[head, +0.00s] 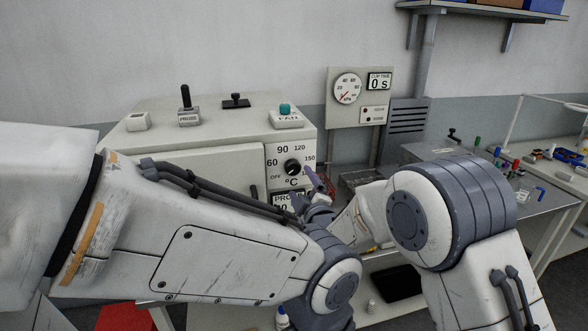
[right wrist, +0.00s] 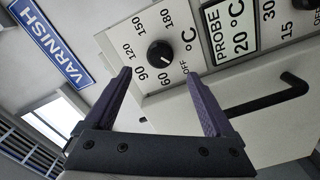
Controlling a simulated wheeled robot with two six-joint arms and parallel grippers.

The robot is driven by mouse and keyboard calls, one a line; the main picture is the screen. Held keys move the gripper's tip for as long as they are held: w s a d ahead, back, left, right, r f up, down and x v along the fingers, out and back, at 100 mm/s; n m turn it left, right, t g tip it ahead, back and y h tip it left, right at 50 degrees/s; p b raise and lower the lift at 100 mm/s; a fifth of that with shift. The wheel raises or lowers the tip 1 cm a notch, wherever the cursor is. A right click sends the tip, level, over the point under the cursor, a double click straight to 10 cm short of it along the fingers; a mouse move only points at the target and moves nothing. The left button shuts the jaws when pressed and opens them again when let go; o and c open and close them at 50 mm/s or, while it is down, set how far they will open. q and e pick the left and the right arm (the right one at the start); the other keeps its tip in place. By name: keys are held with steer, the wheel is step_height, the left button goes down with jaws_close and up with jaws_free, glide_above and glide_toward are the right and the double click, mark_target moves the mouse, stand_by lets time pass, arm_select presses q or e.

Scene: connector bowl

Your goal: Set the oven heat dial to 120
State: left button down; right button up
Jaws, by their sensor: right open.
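The oven (head: 210,125) is a pale box. Its heat dial (head: 292,167) is a round black knob on a white front panel, with a scale from OFF through 60, 90, 120, 150 and 180. My right gripper (head: 307,186) is just below and right of the dial. In the right wrist view my right gripper (right wrist: 160,75) is open and empty, its purple fingers short of the knob and apart from it. My left gripper is hidden.
A probe display (right wrist: 230,30) and another dial scale sit beside the heat dial. A dark bar handle (right wrist: 270,108) sticks out from the oven front. A gauge panel (head: 358,97) and a metal bench with small parts stand to the right.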

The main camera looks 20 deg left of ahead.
mark_target(294, 169)
steer(key=p+x, duration=0.3)
steer(key=x, duration=0.3)
steer(key=shift+w+a+r, duration=0.1)
steer(key=shift+w+a, duration=0.1)
steer(key=shift+w, duration=0.1)
steer(key=shift+x, duration=0.85)
